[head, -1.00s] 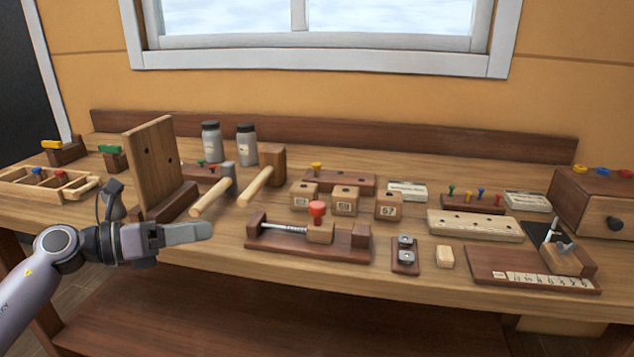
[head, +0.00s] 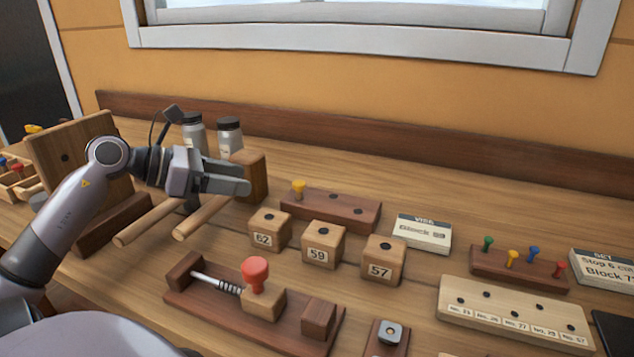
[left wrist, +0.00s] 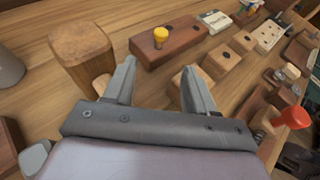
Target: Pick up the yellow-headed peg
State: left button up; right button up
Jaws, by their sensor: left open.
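A yellow-headed peg (head: 299,188) stands upright at the left end of a dark wooden rack (head: 342,216) with open holes to its right. It also shows in the left wrist view (left wrist: 160,36), beyond the fingertips. My left gripper (head: 246,180) is open and empty, above the bench and left of this peg, apart from it. In the left wrist view its two fingers (left wrist: 158,75) point toward the rack. A smaller yellow-headed peg (head: 512,257) stands in another rack (head: 490,268) among green, blue and red pegs. My right gripper is not in view.
Numbered blocks 62 (head: 269,232), 59 (head: 322,245) and 57 (head: 382,262) stand before the rack. Mallets (head: 205,215) lie below my left gripper. A clamp with a red knob (head: 255,272) sits at the front. Two jars (head: 229,136) stand behind.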

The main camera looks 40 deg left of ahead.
aim_at(292, 200)
pick_arm(q)
jog(key=shift+x, duration=6)
jog(key=shift+d+r, duration=0.1)
grip_shut()
